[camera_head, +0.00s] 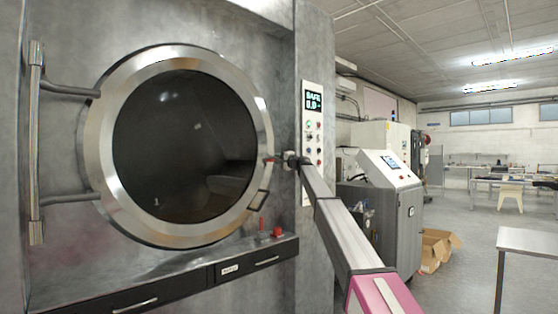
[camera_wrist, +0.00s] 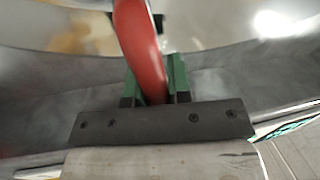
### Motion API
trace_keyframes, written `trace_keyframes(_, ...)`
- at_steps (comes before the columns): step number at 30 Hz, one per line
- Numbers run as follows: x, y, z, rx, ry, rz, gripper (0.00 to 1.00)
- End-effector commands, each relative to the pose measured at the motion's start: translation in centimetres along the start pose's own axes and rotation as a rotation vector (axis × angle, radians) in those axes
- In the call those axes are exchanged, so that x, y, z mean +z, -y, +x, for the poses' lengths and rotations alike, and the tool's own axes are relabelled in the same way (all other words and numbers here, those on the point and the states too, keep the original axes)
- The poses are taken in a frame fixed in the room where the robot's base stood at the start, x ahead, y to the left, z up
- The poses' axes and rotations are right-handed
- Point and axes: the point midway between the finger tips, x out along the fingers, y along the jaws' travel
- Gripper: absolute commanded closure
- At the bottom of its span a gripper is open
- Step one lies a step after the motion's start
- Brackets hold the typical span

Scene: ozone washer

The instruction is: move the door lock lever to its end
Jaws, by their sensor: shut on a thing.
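The ozone washer's round door (camera_head: 185,148) has a steel ring and dark glass and looks closed. The red door lock lever (camera_head: 269,161) shows as a small red piece at the ring's right edge. My gripper (camera_head: 285,160) is at the lever, at the end of my arm reaching in from the lower right. In the wrist view the red lever (camera_wrist: 137,40) runs from the top edge down between the green fingers of my gripper (camera_wrist: 155,88). The fingers are shut on it. The lever's lower end is hidden between the fingers.
A control panel (camera_head: 313,130) with a lit display is close to the right of my gripper. A ledge with drawers (camera_head: 232,270) runs below the door, with red items (camera_head: 277,232) on it. A grey machine (camera_head: 395,215) and cardboard boxes (camera_head: 436,248) stand further right.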

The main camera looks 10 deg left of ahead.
Motion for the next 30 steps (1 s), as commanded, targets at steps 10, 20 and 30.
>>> trace_keyframes(10,-0.1,0.1,0.0,-0.002,-0.002,0.005,0.56)
trace_keyframes(20,0.1,0.1,-1.6,-0.002,-0.001,0.003,0.56)
trace_keyframes(30,0.2,0.1,-7.7,-0.002,-0.002,0.005,0.56)
